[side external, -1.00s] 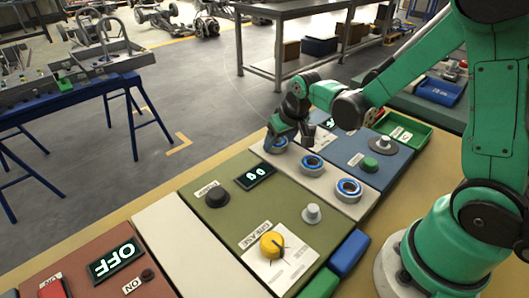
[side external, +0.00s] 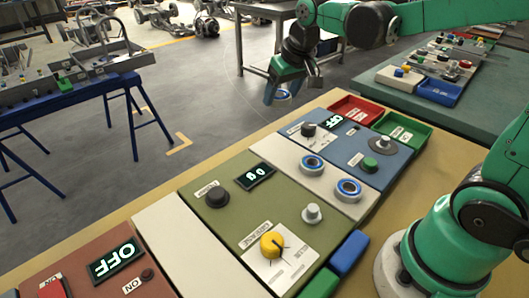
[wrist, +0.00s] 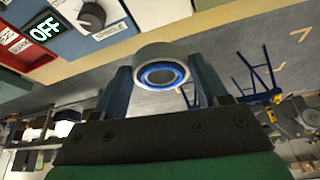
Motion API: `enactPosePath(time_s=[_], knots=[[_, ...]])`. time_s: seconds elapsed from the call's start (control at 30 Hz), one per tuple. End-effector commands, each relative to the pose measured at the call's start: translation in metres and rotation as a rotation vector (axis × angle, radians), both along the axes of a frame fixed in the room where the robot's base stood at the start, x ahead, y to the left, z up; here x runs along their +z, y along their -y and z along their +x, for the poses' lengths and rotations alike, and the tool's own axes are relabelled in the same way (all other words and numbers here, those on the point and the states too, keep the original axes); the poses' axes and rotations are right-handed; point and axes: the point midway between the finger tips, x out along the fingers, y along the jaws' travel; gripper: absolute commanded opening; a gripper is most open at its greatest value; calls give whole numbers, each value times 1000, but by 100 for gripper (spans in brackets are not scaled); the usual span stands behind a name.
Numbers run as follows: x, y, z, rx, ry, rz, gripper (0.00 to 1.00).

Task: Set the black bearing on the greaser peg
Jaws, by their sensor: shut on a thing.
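My gripper (side external: 283,92) is shut on a bearing (side external: 282,95) and holds it up in the air beyond the far edge of the table. In the wrist view the held bearing (wrist: 142,54) sits between both fingers, with a grey-white outer ring, a blue ring and a dark middle. I cannot make out a black one. Two similar blue-ringed bearings, a farther one (side external: 312,165) and a nearer one (side external: 348,190), rest on the pale strip. A grey peg (side external: 312,213), likely the greaser peg, stands bare on the green panel (side external: 225,232).
A yellow knob (side external: 271,244) and a black knob (side external: 217,194) stand up from the green panel. The blue panel (side external: 345,140) carries a black knob, a green button and a grey-based knob. A red bin (side external: 355,108) and a green bin (side external: 402,130) lie behind.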

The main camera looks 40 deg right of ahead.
Motion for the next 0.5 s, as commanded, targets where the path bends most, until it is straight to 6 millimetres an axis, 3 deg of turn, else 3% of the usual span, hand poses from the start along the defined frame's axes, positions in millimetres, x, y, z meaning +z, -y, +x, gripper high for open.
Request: enactPosePath(time_s=[0.2,0.5], knots=[[49,0,0,0,0,0,7],[81,0,-1,12,0,0,7]])
